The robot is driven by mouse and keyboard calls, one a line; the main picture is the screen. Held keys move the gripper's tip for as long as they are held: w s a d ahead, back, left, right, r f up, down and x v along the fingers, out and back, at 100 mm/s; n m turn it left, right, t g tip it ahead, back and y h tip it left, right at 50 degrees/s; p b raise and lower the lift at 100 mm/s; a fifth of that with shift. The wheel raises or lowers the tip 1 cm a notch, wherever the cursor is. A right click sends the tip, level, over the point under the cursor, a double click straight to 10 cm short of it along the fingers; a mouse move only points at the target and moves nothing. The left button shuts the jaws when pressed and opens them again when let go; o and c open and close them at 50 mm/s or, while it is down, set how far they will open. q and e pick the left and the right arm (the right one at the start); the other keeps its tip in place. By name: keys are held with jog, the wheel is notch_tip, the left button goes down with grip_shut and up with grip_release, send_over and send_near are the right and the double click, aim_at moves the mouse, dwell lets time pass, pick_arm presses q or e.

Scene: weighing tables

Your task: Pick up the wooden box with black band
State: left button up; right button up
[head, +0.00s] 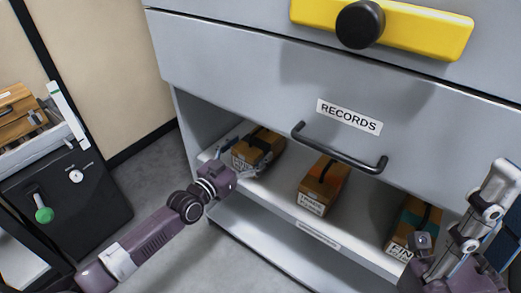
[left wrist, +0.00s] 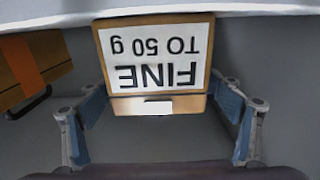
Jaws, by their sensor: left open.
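A wooden box (head: 262,140) with a dark band stands at the left end of the open shelf. In the left wrist view the wooden box (left wrist: 155,103) shows its end, with an upside-down white label reading "FINE TO 50 g". The band is out of sight there. My left gripper (head: 243,163) is open in front of this box. Its blue-grey fingers (left wrist: 160,112) show at both sides of the lower part of the box, with some gap. My right gripper (head: 422,243) is in front of the right-hand box; its jaw state is unclear.
A middle box (head: 311,200) with an orange band and black handle and a right box (head: 408,228) with a teal band share the shelf (head: 280,205). The RECORDS drawer (head: 250,75) with a dark handle (head: 340,150) overhangs them. A dark cabinet (head: 85,210) stands left.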

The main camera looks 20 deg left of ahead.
aim_at(260, 138)
pick_arm(q)
jog(key=b+x, duration=0.1)
jog(key=x, duration=0.3)
jog(key=shift+w+d+b, duration=0.1)
jog(key=shift+w+b, duration=0.15)
jog(key=shift+b, duration=0.1)
jog(key=shift+r, duration=0.1)
jog(key=c, duration=1.3)
jog(key=shift+r, duration=0.1)
jog(key=shift+c, duration=1.1)
